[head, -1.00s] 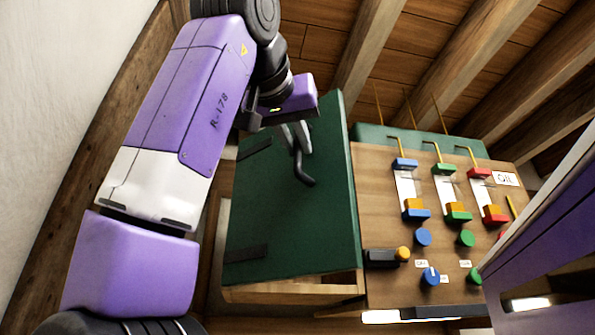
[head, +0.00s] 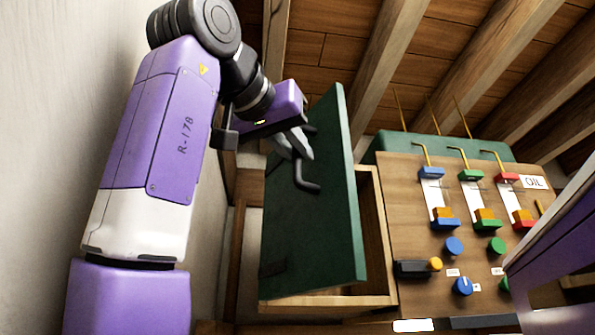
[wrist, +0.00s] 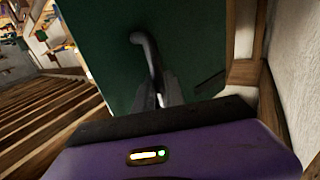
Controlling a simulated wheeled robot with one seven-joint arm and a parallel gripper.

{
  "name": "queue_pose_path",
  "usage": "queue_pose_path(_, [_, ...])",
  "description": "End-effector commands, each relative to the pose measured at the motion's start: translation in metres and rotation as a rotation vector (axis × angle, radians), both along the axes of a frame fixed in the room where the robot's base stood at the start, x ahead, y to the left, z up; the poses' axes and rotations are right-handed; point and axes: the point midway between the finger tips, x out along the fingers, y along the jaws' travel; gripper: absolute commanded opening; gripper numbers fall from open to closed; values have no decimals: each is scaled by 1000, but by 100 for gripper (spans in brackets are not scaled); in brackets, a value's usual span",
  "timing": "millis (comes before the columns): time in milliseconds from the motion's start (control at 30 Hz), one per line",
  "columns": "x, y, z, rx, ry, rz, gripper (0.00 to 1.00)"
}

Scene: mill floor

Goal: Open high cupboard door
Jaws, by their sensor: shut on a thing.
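The high cupboard door (head: 325,235) is a dark green panel standing partly open, its right edge swung out from the wooden cupboard body (head: 377,235). A dark bent handle (head: 306,184) sits on the door's outer face. My gripper (head: 298,143) is shut on the handle in the head view. In the wrist view the handle (wrist: 146,48) rises between the fingers of my gripper (wrist: 160,92), with the green door (wrist: 95,50) behind it. The cupboard's inside shows only as a narrow strip of wood past the door edge.
Right of the cupboard is a wooden panel (head: 408,215) with coloured levers, knobs and an OIL label (head: 534,182). Ceiling beams (head: 390,65) run above. A pale wall (head: 60,130) stands close on the left, beside my arm.

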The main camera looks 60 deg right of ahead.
Motion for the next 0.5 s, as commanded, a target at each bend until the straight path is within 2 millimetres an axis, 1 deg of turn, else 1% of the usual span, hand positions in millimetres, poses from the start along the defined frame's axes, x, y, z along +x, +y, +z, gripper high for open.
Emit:
queue_pose_path(67, [3,-1,0,-2,7,5,0])
queue_pose_path(100, [3,-1,0,-1,7,5,20])
queue_pose_path(167, [3,-1,0,-1,6,5,32])
queue_pose_path(200, [2,-1,0,-1,6,4,36])
queue_pose_path(500, [1,0,0,0,2,2,36])
